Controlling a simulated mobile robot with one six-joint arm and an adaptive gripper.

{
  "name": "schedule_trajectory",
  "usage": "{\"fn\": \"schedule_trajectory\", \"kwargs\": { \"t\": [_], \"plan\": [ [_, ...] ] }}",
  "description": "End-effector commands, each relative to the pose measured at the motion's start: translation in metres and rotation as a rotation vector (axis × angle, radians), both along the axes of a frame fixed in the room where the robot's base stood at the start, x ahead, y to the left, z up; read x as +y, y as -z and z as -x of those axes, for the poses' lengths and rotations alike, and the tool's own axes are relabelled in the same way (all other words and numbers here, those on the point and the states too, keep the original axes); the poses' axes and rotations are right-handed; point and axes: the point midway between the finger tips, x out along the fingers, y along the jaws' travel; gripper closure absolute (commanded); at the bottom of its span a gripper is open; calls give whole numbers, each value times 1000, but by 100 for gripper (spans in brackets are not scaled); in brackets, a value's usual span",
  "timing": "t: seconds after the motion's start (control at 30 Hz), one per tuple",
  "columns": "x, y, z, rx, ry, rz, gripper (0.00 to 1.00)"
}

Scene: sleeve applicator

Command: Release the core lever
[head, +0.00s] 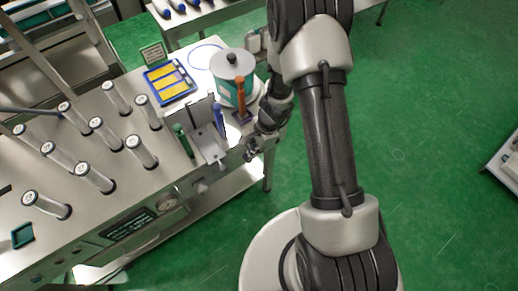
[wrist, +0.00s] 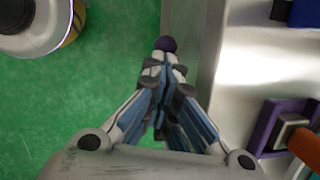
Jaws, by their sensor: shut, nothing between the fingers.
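My gripper (wrist: 168,62) is shut and empty in the wrist view. Its fingertips are over the green floor, just outside the bench edge. A dark purple round knob (wrist: 166,44) shows right at the fingertips; I cannot tell whether they touch it, or whether it is the core lever's end. In the head view my gripper (head: 250,154) is low beside the front right side of the applicator fixture (head: 207,143). A blue upright handle (head: 218,120) and an orange upright post (head: 240,90) stand at this fixture. No lever is labelled in view.
The steel bench (head: 120,190) carries several clear cylinders with white caps. A blue tray with yellow pieces (head: 170,82) and a white-and-teal canister (head: 233,72) stand farther back.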

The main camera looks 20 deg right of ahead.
Motion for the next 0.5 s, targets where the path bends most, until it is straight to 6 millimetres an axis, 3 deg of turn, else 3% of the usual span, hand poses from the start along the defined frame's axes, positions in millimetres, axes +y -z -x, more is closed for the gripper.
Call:
{"fn": "schedule_trajectory", "kwargs": {
  "t": [0.5],
  "plan": [
    [37, -2, 14, -122, -5, 385, 100]
  ]
}}
